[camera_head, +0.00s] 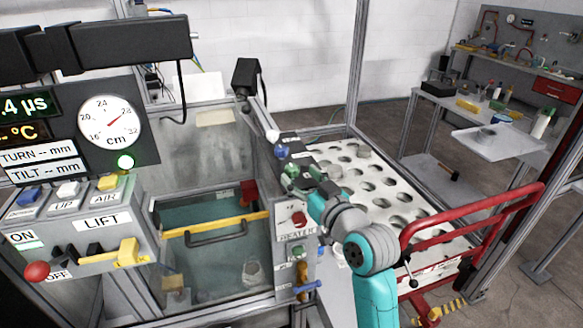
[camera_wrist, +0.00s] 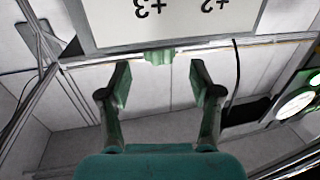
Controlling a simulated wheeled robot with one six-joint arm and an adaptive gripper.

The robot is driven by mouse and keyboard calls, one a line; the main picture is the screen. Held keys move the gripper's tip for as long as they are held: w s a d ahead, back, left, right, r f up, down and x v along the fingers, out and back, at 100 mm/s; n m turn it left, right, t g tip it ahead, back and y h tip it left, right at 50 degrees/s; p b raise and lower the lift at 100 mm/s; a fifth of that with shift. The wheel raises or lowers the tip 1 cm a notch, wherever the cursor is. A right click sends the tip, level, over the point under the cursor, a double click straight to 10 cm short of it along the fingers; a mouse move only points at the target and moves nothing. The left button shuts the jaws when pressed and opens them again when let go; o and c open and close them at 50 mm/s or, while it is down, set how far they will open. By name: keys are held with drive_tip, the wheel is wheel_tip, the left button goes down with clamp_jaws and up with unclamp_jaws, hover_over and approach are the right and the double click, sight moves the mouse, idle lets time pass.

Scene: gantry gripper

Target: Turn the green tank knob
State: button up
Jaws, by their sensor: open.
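In the wrist view a green knob (camera_wrist: 160,57) shows ahead between my fingertips, at the edge of a white label plate marked +3 and +2, seen upside down. My gripper (camera_wrist: 160,82) is open, one finger on each side of the knob's line, with a visible gap and nothing held. In the head view my gripper (camera_head: 315,180) is at the top of the tank's corner post, close to a small green part (camera_head: 291,170); the fingers partly cover that area. Another small green part (camera_head: 299,252) sits lower on the post, below the HEATER label.
A blue knob (camera_head: 281,150) is just behind the green part. The glass tank (camera_head: 215,150) with a yellow bar (camera_head: 215,227) is to the left. A perforated white tray (camera_head: 375,185) and a red rail (camera_head: 470,218) are to the right.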

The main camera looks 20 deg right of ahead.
sight(296, 172)
drive_tip(key=shift+w+a, duration=0.25)
drive_tip(key=shift+w, duration=0.9)
drive_tip(key=shift+w+a, duration=0.2)
drive_tip(key=shift+w, duration=0.95)
drive_tip(key=c, duration=1.2)
